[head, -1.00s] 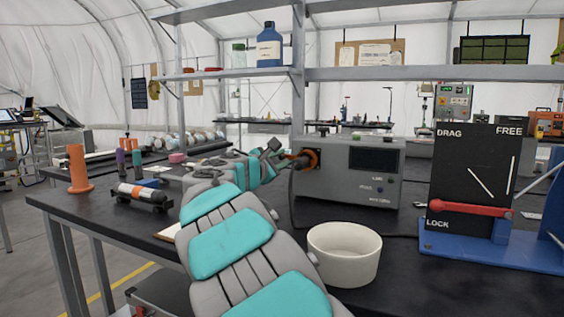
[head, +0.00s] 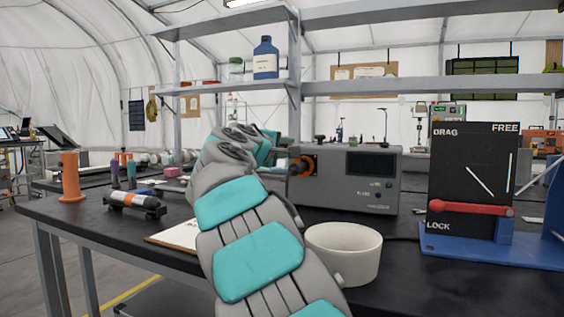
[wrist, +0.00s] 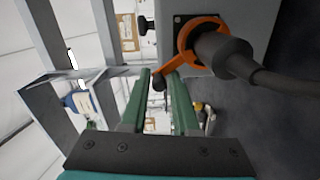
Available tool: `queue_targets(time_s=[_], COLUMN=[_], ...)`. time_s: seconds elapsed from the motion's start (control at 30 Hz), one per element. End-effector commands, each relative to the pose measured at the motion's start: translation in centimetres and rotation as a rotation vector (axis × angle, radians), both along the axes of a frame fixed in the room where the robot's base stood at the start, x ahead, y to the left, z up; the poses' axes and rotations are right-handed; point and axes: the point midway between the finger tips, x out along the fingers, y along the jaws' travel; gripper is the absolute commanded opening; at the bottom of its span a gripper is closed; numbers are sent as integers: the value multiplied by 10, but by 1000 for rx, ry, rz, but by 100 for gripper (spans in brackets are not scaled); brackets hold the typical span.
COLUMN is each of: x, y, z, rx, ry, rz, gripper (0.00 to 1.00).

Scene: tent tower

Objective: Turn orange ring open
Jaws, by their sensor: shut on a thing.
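The orange ring (head: 308,161) sits on the left part of the front of a grey device (head: 345,185). In the wrist view the orange ring (wrist: 184,42) is around a thick dark cable plug. An orange lever with a dark knob (wrist: 159,84) sticks out from the ring. My gripper (wrist: 159,76) has its two green fingers on either side of this lever end, shut on it. In the head view my arm hides the gripper.
A white bowl (head: 342,262) stands in front of the device. A blue stand with a black DRAG/FREE/LOCK panel (head: 470,180) is at the right. An orange spool (head: 70,178) and a black-based cylinder (head: 133,200) are at the left. A shelf (head: 400,87) hangs above.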

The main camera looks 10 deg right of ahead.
Motion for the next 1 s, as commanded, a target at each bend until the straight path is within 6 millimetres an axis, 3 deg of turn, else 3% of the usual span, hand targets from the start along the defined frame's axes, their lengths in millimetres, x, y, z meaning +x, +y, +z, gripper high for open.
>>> queue_targets(time_s=[0.5, 1.0], x=[-15, -21], y=[-23, -34], z=[5, 6], rx=[369, 529], ry=[-263, -371], rz=[-5, -11], gripper=[0, 0])
